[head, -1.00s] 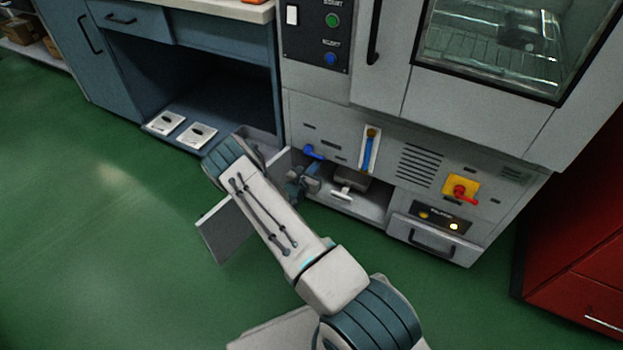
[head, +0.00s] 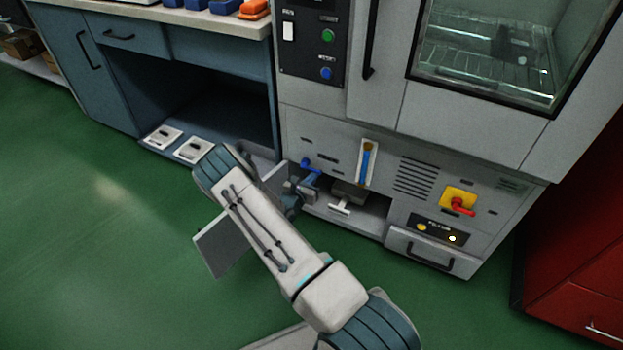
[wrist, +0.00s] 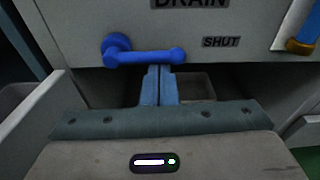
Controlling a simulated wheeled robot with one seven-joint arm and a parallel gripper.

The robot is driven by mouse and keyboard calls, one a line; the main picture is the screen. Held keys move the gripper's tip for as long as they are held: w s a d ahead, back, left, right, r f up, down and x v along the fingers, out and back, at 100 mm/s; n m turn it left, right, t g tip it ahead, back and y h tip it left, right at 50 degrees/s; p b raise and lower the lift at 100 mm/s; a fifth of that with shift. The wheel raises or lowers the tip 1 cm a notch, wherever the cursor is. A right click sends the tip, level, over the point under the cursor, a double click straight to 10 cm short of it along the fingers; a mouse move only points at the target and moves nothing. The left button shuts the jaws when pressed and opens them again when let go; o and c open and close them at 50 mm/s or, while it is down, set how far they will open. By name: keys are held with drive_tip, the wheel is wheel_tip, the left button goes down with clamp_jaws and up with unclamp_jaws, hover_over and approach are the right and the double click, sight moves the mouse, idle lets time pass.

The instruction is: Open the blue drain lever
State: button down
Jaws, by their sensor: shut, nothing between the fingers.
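The blue drain lever (wrist: 145,55) lies roughly level across the panel in the wrist view, its round hub at the left and its free end at the right. The word DRAIN is printed above it and a SHUT label (wrist: 221,42) is to its right. My gripper (wrist: 159,72) is shut and empty, its fingertips just below the lever near the free end; whether they touch it I cannot tell. In the head view the lever (head: 308,165) shows on the lower left of the cabinet front, with my gripper (head: 312,181) close below it, partly hidden by my arm.
An opening under the panel holds a white T-shaped handle (head: 340,208). A grey door (head: 224,242) stands swung open beside my arm. To the right are a blue gauge strip (head: 367,162), a red switch on yellow (head: 460,202) and a drawer (head: 426,250). Green floor is clear at left.

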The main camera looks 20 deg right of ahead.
drive_tip(key=shift+r+n+p, duration=0.35)
drive_tip(key=shift+n+p, duration=0.1)
drive_tip(key=shift+n, duration=0.05)
drive_tip(key=shift+r+n+h+p, duration=0.3)
drive_tip(key=shift+r+n+p, duration=0.4)
drive_tip(key=shift+n, duration=0.4)
drive_tip(key=r+n+p, duration=0.1)
drive_tip(key=n, duration=0.1)
drive_tip(key=n+g, duration=0.1)
drive_tip(key=n, duration=0.1)
drive_tip(key=shift+w+r+h+p, duration=0.1)
drive_tip(key=shift+r+h+p, duration=0.2)
drive_tip(key=shift+r+p, duration=0.05)
drive_tip(key=n, duration=0.2)
drive_tip(key=r+n, duration=0.1)
drive_tip(key=shift+w+a+r+h, duration=0.1)
drive_tip(key=shift+w+a+h, duration=0.2)
drive_tip(key=shift+w, duration=0.05)
drive_tip(key=n, duration=0.2)
drive_tip(key=shift+w+a+r+n+p, duration=0.25)
drive_tip(key=shift+w+r+n+p, duration=0.05)
drive_tip(key=shift+r+n, duration=0.1)
drive_tip(key=shift+w+a, duration=0.1)
drive_tip(key=shift+w+a+r, duration=0.1)
drive_tip(key=shift+w+r, duration=0.05)
drive_tip(key=shift+w, duration=0.05)
drive_tip(key=shift+w+a+r, duration=0.1)
drive_tip(key=shift+w+a, duration=0.1)
